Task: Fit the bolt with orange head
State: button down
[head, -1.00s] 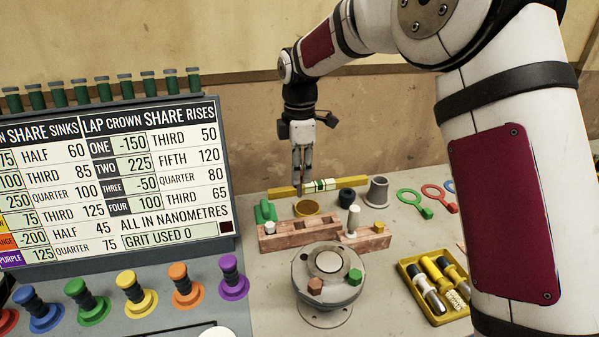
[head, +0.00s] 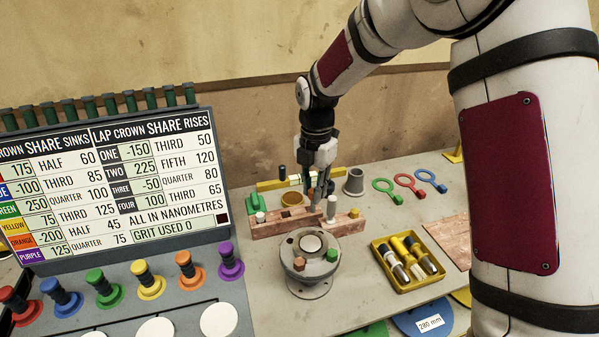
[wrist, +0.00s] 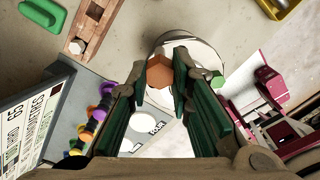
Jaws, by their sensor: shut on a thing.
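The housing (wrist: 205,47) also shows beyond the fingertips in the wrist view.
The wooden rack (head: 285,223) holds a pale upright peg (head: 332,207). A yellow tray (head: 409,287) with several cylinders lies to the right. A lettered panel (head: 115,185) and several coloured knobs stand at left. Coloured rings lie at the back right.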

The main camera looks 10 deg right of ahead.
jog(key=s, duration=0.1)
jog(key=s+d+n, duration=0.1)
jog(key=s+p, duration=0.1)
jog(key=shift+s+d+r+n, duration=0.2)
jog(key=shift+s+d+n, duration=0.05)
jog(key=shift+n, duration=0.15)
jog(key=shift+f, duration=0.1)
notch_tip(320, 180, down, 9)
jog(key=b, duration=0.1)
jog(key=shift+b, duration=0.35)
dwell(1.3)
jog(key=shift+f, duration=0.35)
dwell(0.5)
jog(key=c, duration=1.4)
grip_release()
jog(key=shift+o, duration=0.2)
notch_tip(320, 180, up, 8)
jog(key=p, duration=0.1)
jog(key=shift+p, duration=0.4)
